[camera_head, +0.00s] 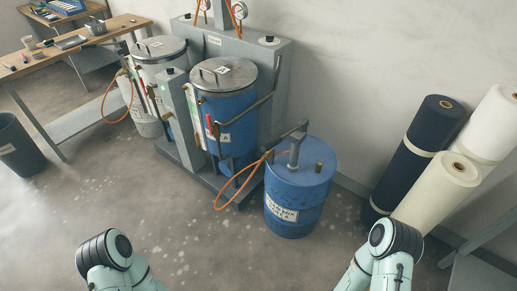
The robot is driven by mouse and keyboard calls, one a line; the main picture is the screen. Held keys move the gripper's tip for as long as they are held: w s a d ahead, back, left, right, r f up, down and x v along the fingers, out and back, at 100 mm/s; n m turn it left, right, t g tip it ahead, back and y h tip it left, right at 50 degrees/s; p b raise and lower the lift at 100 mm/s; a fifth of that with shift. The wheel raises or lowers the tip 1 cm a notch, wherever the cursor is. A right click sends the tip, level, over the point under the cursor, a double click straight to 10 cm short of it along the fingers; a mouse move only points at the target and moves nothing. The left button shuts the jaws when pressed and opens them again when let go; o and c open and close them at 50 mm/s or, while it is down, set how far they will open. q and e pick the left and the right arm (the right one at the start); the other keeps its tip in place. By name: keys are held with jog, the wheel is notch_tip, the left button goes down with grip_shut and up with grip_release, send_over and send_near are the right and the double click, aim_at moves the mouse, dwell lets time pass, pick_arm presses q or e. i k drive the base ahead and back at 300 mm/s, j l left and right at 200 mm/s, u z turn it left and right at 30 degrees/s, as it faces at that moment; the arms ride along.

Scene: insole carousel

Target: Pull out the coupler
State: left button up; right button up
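I cannot clearly make out the coupler; it is too small at this distance. An orange hose (222,205) loops from the lower part of the blue tank (227,108) towards the pump (295,148) on top of the blue drum (298,205). A small brass-coloured fitting shows at the hose end beside the pump (268,155). A second orange hose (104,107) hangs at the white tank (160,62) on the left. Only rounded links of my two arms show at the bottom edge. Neither gripper is in view.
A grey machine frame (272,62) stands behind the tanks. Dark blue and cream rolls (436,190) lean at the right wall. A wooden workbench (75,50) and a dark bin (17,147) are at the left. The floor (180,225) in front is clear.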

aim_at(264, 157)
jog(key=i+j, duration=0.25)
jog(key=i+j+z, duration=0.1)
jog(key=i+j, duration=0.15)
jog(key=j, duration=0.15)
jog(key=i+j+z, duration=0.1)
jog(key=j, duration=0.25)
jog(key=i+j, duration=0.3)
jog(key=i+j+z, duration=0.1)
jog(key=i+j, duration=0.15)
jog(key=j, duration=0.2)
